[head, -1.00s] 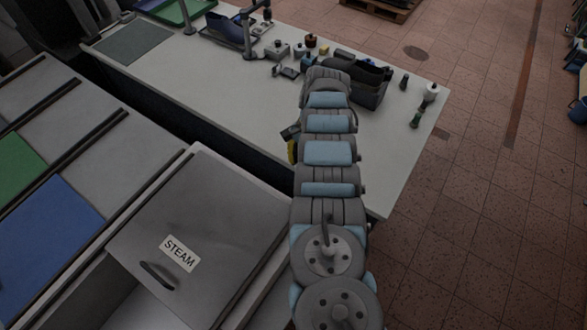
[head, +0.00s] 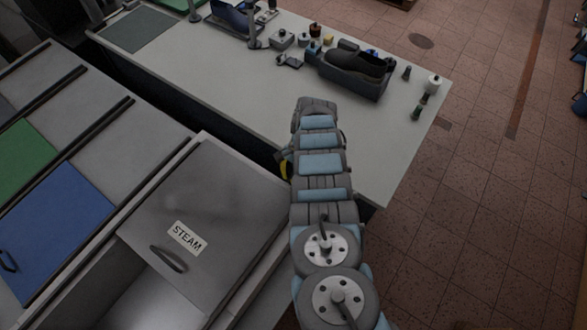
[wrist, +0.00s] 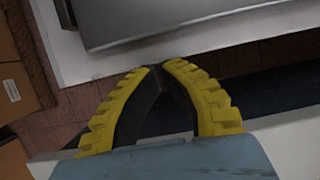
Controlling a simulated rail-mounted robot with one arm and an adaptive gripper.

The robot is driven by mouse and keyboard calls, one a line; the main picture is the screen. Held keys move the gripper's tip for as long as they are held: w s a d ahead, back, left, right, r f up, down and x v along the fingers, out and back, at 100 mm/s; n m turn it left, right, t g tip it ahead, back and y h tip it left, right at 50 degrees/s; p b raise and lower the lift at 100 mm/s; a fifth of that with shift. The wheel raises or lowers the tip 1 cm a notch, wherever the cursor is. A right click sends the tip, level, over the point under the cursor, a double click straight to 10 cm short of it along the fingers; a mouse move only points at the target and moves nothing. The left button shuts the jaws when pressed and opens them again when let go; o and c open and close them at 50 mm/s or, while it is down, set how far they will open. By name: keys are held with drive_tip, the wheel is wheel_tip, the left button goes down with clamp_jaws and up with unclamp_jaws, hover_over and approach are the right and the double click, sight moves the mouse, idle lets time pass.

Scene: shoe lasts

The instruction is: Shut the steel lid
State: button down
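A pale open cavity (head: 150,305) shows in front of that edge. My arm extends past the lid's right side. My gripper is mostly hidden behind the arm in the head view; only a bit of yellow shows. In the wrist view my gripper (wrist: 155,68) has its yellow-ribbed fingers meeting at the tips, with nothing between them. A grey metal panel edge, seemingly the lid, lies beyond the tips, apart from them.
A white workbench (head: 230,85) stands beyond a dark gap, with a dark shoe-like piece in a holder (head: 350,72) and several small items on it. Blue (head: 55,235) and green (head: 22,158) panels lie left of the lid. Tiled floor is open at right.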

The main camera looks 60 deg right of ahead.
drive_tip(key=shift+a+p, duration=0.9)
drive_tip(key=shift+p, duration=0.05)
